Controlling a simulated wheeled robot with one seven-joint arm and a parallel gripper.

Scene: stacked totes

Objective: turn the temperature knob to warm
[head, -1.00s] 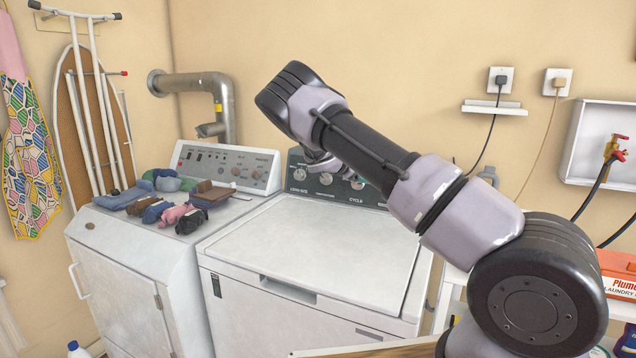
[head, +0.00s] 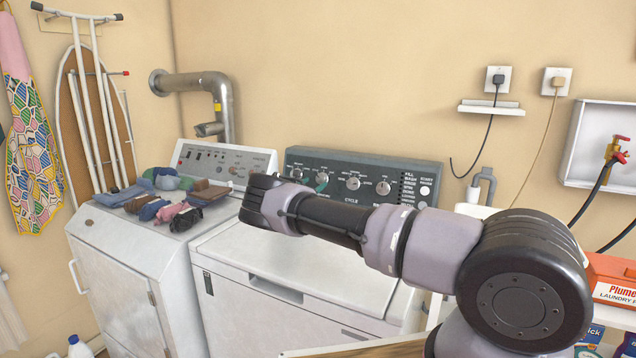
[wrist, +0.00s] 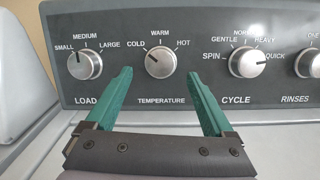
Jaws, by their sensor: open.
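The temperature knob (wrist: 160,62) is a round silver dial on the dark washer panel, under the labels COLD, WARM and HOT. Its mark appears to point up and left, toward COLD. My gripper (wrist: 159,74) is open and empty, its green fingers spread to the left and right of the knob. The fingertips look short of the panel, and no contact is seen. In the head view the knob (head: 322,177) is small, with a green fingertip close by, and the rest of my gripper is hidden behind my arm.
The load knob (wrist: 84,65) is left of the temperature knob, and the cycle knob (wrist: 247,62) is right of it. The white washer lid (head: 290,262) lies below the panel. Folded clothes (head: 165,200) lie on the neighbouring machine.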

